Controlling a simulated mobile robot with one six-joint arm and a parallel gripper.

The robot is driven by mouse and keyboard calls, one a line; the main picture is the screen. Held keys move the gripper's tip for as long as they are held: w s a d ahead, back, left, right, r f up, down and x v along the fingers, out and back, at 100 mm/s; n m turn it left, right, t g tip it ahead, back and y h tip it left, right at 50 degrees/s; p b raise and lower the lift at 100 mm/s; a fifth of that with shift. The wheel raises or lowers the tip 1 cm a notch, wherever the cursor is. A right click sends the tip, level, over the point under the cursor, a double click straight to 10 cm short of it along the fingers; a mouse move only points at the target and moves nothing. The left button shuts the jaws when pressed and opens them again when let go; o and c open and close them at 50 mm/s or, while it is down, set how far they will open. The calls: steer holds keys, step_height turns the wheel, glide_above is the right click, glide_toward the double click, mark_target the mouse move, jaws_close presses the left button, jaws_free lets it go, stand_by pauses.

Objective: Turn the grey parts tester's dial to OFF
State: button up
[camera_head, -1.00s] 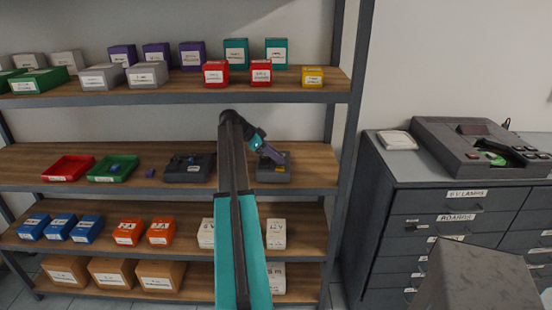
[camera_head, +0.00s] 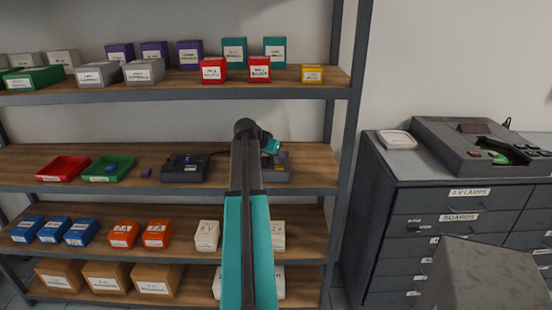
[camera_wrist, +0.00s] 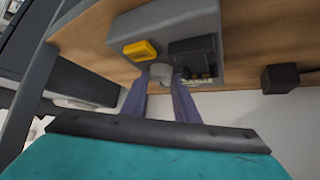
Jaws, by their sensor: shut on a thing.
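The grey parts tester (camera_head: 282,172) stands on the middle shelf, partly hidden behind my arm in the head view. In the wrist view its grey body (camera_wrist: 185,22) fills the top middle, with a yellow part (camera_wrist: 140,50) and a dark block (camera_wrist: 192,52) on its face. Its dial (camera_wrist: 161,71) is a round grey knob at the near edge of that face. My gripper (camera_wrist: 163,82) has its purple fingers on either side of the dial and is shut on it. Where the dial points cannot be read. In the head view the fingers are hidden.
A dark device (camera_head: 185,168) sits left of the tester on the same shelf (camera_head: 215,182), with a green tray (camera_head: 108,170) and red tray (camera_head: 62,170) further left. The upper shelf board and a dark post (camera_head: 350,150) bound the space. A small black box (camera_wrist: 280,78) shows in the wrist view.

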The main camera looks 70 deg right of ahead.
steer(key=n+t, duration=0.1)
steer(key=n, duration=0.1)
steer(key=n+t, duration=0.2)
steer(key=shift+s+p, duration=0.3)
steer(key=shift+s, duration=0.1)
steer(key=shift+n+t, duration=0.9)
steer(key=shift+n, duration=0.3)
steer(key=o, duration=0.8)
steer(key=shift+p, duration=0.3)
